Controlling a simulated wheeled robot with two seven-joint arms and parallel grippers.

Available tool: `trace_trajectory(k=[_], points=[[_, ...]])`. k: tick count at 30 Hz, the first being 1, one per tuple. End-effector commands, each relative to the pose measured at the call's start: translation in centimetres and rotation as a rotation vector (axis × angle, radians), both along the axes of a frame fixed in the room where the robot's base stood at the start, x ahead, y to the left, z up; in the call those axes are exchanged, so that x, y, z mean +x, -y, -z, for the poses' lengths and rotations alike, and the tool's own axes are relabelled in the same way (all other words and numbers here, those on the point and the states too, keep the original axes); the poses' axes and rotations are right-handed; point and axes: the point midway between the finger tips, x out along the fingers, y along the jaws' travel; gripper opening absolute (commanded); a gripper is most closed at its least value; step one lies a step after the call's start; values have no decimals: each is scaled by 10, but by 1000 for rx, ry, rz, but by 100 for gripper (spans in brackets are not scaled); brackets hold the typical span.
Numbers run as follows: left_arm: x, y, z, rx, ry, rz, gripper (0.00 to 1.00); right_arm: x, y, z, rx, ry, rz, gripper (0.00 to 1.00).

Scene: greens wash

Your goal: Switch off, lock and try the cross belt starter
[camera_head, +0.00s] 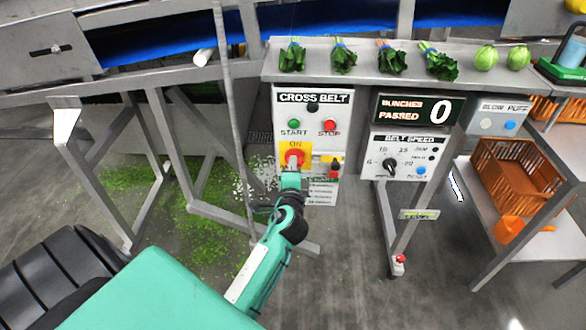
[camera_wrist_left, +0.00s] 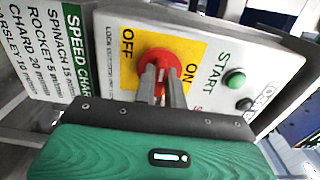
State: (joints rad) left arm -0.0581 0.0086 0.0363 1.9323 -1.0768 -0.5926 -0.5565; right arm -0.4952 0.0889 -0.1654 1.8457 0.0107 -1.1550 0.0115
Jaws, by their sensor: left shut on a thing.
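The cross belt starter (camera_head: 322,114) is a light grey panel with a green START button (camera_head: 293,124) and a red STOP button (camera_head: 329,126). Below them a red rotary switch (camera_head: 295,157) sits on a yellow plate with ON at its upper end. The wrist view shows the red switch (camera_wrist_left: 153,67) between the ON and OFF labels; I cannot tell which its handle points to. My left gripper (camera_head: 292,169) is shut on the switch handle, its two fingers (camera_wrist_left: 166,92) hiding part of it. A small red item (camera_head: 335,168), possibly a padlock, is right of the switch. My right gripper is not in view.
A belt speed panel (camera_head: 408,143) and a counter reading 0 (camera_head: 417,109) stand to the right. Bunched greens (camera_head: 343,59) lie on the shelf above. An orange crate (camera_head: 515,175) sits on a side rack. A grey cord hangs left of the starter. Floor in front is open.

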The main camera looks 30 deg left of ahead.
Motion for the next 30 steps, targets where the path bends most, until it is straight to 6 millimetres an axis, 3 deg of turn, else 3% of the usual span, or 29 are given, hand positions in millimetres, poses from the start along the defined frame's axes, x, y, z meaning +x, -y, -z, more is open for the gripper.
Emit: trace_trajectory(k=[12, 13, 16, 26, 30], points=[[0, 0, 1, -10, 3, -1, 0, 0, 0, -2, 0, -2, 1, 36], [0, 0, 1, -9, 2, -1, 14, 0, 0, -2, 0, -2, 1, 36], [0, 0, 1, -9, 3, -1, 33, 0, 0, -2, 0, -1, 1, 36], [-2, 1, 1, -7, 3, 0, 33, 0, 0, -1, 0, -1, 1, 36], [-14, 9, 2, -9, 2, 0, 33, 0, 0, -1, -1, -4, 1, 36]])
